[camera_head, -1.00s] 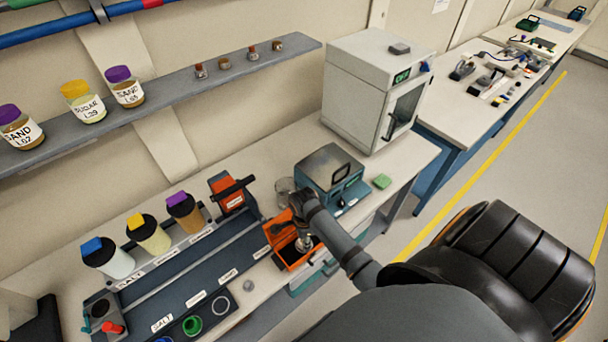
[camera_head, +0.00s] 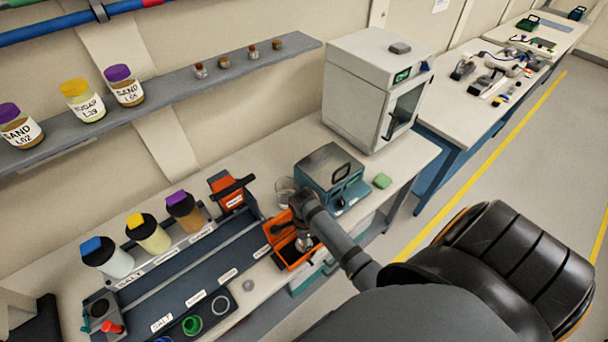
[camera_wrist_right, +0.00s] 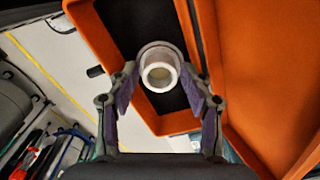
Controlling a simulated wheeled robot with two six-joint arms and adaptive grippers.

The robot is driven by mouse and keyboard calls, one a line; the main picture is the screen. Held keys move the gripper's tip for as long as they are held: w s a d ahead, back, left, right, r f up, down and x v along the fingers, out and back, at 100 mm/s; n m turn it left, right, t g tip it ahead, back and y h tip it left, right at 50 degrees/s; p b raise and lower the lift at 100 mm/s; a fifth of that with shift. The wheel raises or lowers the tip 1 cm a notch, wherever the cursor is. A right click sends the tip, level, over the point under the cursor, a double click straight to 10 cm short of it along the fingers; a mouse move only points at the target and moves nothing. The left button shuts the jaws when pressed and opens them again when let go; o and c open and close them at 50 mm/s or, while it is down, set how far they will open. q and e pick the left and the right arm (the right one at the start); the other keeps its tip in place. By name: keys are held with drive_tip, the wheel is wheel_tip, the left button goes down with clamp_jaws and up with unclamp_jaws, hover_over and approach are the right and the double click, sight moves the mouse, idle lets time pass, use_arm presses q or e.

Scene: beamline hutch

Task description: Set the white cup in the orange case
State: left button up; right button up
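The white cup (camera_wrist_right: 160,68) is between the fingertips of my right gripper (camera_wrist_right: 159,70) in the right wrist view, and both tips appear to touch its sides. Its round opening faces the wrist camera. The cup is over the dark inside of the open orange case (camera_wrist_right: 144,118); whether it rests on the bottom I cannot tell. In the head view the orange case (camera_head: 273,233) is on the bench, and my right gripper (camera_head: 304,243) reaches down into it from above. The wrist hides part of the case there. My left gripper is not in view.
A teal and grey instrument (camera_head: 325,172) and a clear glass vessel (camera_head: 285,187) stand close behind the case. A dark tray (camera_head: 190,277) with labelled positions lies left of it.

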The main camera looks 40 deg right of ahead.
idle(0.3)
wheel_tip(320, 180, up, 12)
idle(0.4)
